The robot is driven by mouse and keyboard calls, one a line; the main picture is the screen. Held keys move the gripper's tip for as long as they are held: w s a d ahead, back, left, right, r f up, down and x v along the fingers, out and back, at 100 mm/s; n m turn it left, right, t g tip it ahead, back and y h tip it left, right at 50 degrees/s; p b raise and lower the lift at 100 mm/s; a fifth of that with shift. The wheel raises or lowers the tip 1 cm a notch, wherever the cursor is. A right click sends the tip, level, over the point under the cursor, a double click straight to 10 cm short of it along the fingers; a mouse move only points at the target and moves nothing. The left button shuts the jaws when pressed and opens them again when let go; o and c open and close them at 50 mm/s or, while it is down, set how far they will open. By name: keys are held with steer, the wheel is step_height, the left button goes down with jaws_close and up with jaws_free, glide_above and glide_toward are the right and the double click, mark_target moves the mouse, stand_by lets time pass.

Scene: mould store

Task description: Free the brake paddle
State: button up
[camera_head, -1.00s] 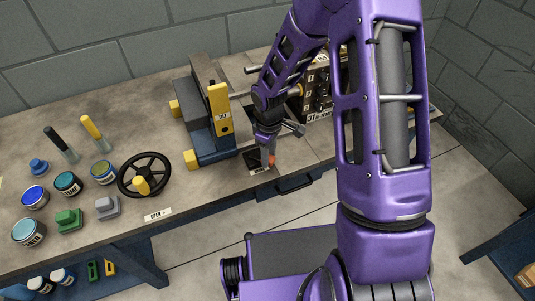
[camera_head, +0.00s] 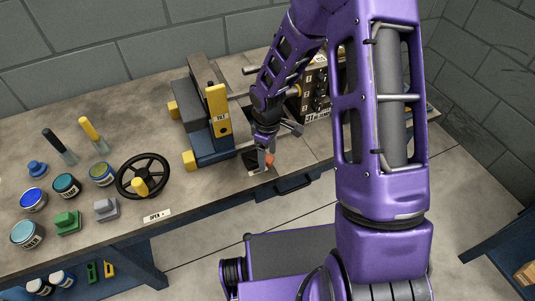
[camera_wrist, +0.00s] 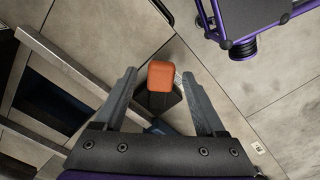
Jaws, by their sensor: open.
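An orange-capped paddle (camera_head: 269,160) on a dark stem stands by the bench's front edge, beside a small dark plate; I take it for the brake paddle. In the wrist view its orange cap (camera_wrist: 160,75) shows from above, with a dark part below it. My gripper (camera_wrist: 159,76) is open, with one finger on each side of the cap and a visible gap on the left. On the right the finger is close to the cap, and I cannot tell whether they touch. In the head view my gripper (camera_head: 265,152) points down at the paddle and partly hides it.
A yellow lever marked TILT (camera_head: 218,118) stands on a blue block just left of my gripper. A black handwheel (camera_head: 142,176), jars (camera_head: 27,234) and knobs lie further left. A switch box (camera_head: 318,88) stands behind my arm. A drawer handle (camera_head: 293,184) is below the bench edge.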

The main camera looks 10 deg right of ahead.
mark_target(267, 158)
step_height(267, 158, up, 18)
steer(key=p, duration=0.3)
steer(key=shift+f, duration=0.25)
